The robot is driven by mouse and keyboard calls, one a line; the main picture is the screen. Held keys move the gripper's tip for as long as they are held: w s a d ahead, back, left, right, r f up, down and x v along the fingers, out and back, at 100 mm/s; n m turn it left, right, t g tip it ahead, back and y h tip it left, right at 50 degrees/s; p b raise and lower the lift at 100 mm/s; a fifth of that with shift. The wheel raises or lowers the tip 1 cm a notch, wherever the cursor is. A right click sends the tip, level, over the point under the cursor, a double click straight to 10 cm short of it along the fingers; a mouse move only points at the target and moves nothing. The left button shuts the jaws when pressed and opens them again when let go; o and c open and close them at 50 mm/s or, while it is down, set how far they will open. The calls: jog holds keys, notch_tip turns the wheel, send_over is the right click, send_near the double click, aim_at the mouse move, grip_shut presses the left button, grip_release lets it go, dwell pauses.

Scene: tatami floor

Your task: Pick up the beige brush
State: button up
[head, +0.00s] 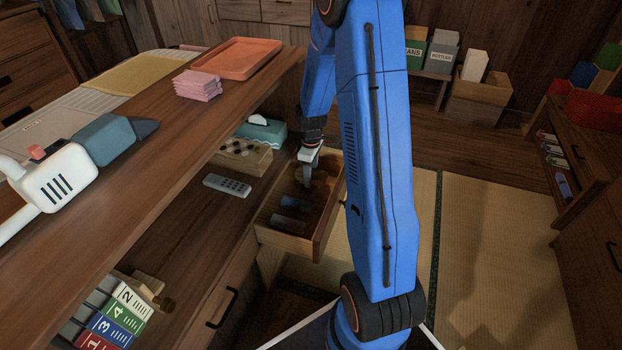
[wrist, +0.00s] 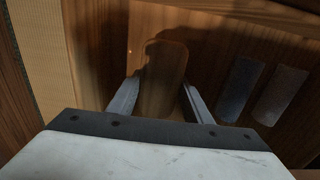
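The open wooden drawer (head: 296,243) holds a brown-beige, round-ended object (wrist: 165,62), which looks like the beige brush; the light is dim and its far end is in shadow. My gripper (head: 307,182) reaches down into the drawer. In the wrist view my gripper (wrist: 161,84) has its two fingers apart, one on each side of this object. The fingers look open around it; I cannot tell whether either touches it. In the head view the brush is hard to make out in the shadow beside the gripper.
Two grey-blue cylinders lie in the drawer, one (head: 291,202) nearer the fingers and another (head: 288,222) by the front. On the shelf beside it are a remote (head: 227,186), a wooden box (head: 243,157) and a tissue box (head: 263,130). Tatami floor (head: 490,240) is clear at right.

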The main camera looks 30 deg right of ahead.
notch_tip(320, 180, up, 12)
jog(key=r, duration=0.1)
jog(key=s+d, duration=1)
jog(key=s, duration=0.2)
jog(key=s+d, duration=0.9)
jog(key=s, duration=0.4)
jog(key=shift+s+d+f, duration=0.15)
jog(key=shift+d+f, duration=0.2)
jog(key=shift+f, duration=0.1)
jog(key=o, duration=0.3)
jog(key=shift+c, duration=0.7)
jog(key=shift+a, duration=0.1)
